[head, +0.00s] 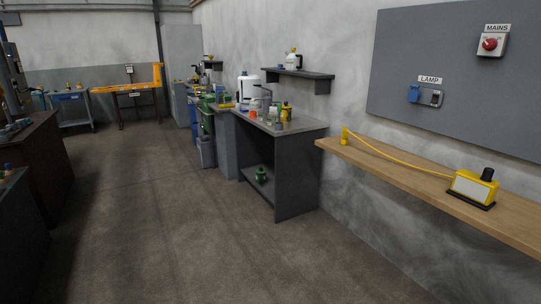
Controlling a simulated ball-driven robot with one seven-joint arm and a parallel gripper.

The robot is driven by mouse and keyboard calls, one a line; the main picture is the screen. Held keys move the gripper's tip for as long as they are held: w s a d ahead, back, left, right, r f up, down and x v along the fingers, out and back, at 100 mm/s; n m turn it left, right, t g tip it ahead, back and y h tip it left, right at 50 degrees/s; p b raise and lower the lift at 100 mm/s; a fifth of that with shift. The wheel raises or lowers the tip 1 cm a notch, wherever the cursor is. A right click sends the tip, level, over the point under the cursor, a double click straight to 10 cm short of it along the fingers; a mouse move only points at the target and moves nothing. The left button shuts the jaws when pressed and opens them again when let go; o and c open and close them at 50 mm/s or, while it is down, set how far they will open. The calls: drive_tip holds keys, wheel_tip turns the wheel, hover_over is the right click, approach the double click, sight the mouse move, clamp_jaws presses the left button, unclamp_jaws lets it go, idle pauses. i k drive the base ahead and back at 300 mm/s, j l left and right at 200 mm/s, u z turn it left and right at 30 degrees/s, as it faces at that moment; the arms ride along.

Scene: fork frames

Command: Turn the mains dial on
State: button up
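The mains dial (490,44) is a red round knob on a pale grey box, high at the right on a grey wall panel (440,75). A label reading MAINS (497,28) sits just above it. The dial is too small to tell which way it is turned. My gripper is not in view, and no part of my arm shows near the dial.
Below the panel runs a wooden shelf (420,178) with a yellow lamp unit (473,188) and a yellow cable. A LAMP socket and switch (425,96) sit lower left of the dial. A dark workbench (297,170) stands left. The floor (190,220) is clear.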

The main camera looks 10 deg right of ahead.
sight(489, 45)
drive_tip(key=i+z, duration=0.15)
drive_tip(key=i, duration=0.5)
drive_tip(key=i+j+z, duration=0.15)
drive_tip(key=i, duration=0.5)
drive_tip(key=i+j+z, duration=0.2)
drive_tip(key=i, duration=0.5)
drive_tip(key=l, duration=0.1)
